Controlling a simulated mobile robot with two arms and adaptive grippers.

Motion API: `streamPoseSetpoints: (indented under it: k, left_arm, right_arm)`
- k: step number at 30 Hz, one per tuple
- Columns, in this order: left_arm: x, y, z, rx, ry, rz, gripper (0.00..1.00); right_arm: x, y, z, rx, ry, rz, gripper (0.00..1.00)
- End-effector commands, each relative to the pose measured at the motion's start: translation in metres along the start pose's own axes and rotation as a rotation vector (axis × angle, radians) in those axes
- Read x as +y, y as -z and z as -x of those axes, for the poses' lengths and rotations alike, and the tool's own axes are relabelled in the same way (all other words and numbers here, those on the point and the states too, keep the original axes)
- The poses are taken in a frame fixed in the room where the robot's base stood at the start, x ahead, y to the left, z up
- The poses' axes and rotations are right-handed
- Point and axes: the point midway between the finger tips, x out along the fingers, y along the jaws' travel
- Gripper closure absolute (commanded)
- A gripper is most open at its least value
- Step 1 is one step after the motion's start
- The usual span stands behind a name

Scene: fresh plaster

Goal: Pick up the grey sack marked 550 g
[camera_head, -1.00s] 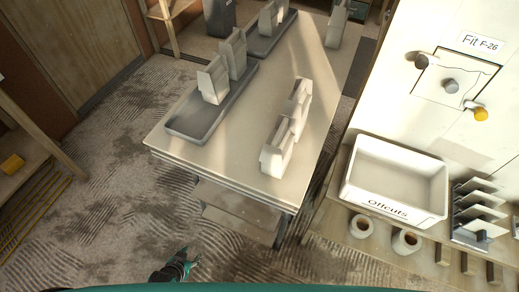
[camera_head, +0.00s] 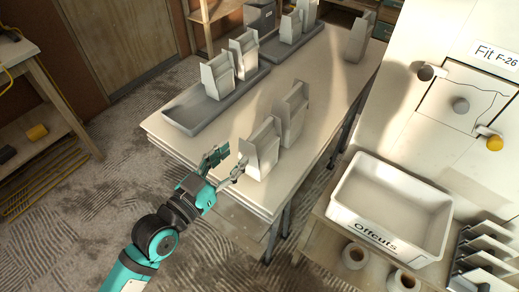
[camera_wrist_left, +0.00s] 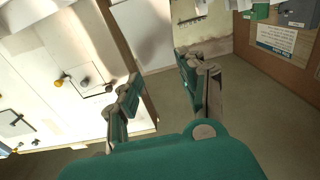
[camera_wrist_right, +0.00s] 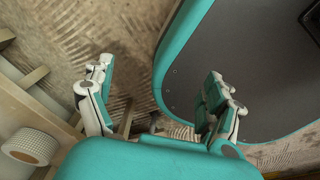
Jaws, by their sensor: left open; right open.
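Several grey-white sacks stand upright on the long table (camera_head: 190,145). Two stand loose near its front right: a nearer sack (camera_head: 260,150) and one just behind it (camera_head: 292,113). Two more, a front sack (camera_head: 216,76) and one beside it (camera_head: 244,54), stand on a grey tray (camera_head: 190,118). No weight marking is readable on any sack. My left gripper (camera_head: 228,165) is open and empty at the table's front edge, just left of the nearer sack; contact cannot be told. The left wrist view shows its spread fingers (camera_wrist_left: 160,90). My right gripper (camera_wrist_right: 160,95) is open and empty, over the floor.
A second tray with sacks (camera_head: 285,50) and a lone sack (camera_head: 359,38) stand farther back. A white bin marked Offcuts (camera_head: 385,240) is on a bench to the right, beside rolls (camera_head: 355,255). Bare tabletop lies between tray and loose sacks.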

Motion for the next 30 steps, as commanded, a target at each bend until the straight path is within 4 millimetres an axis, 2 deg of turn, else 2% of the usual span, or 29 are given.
streamPoseSetpoints:
  k: [3, 7, 14, 21, 24, 30]
  left_arm:
    - [0.000, 0.002, -0.027, 0.003, 0.001, 0.003, 0.60]
    - [0.000, 0.001, -0.047, 0.000, 0.000, 0.003, 0.60]
    - [0.001, 0.000, -0.063, -0.001, -0.001, 0.003, 0.60]
    - [0.000, -0.002, -0.098, 0.001, 0.000, 0.003, 0.60]
    - [0.000, -0.003, -0.107, 0.000, 0.000, 0.001, 0.60]
    - [0.000, -0.004, -0.110, -0.001, -0.001, 0.001, 0.60]
  right_arm:
    - [0.003, 0.000, 0.006, 0.000, -0.004, 0.001, 0.12]
    - [0.010, -0.001, 0.008, -0.002, -0.012, 0.003, 0.12]
    - [0.017, -0.002, 0.010, -0.003, -0.021, 0.000, 0.12]
    - [0.017, -0.001, 0.016, -0.003, -0.021, 0.000, 0.12]
    - [0.017, -0.001, 0.017, -0.004, -0.021, 0.000, 0.12]
    - [0.015, -0.001, 0.017, -0.003, -0.018, 0.000, 0.12]
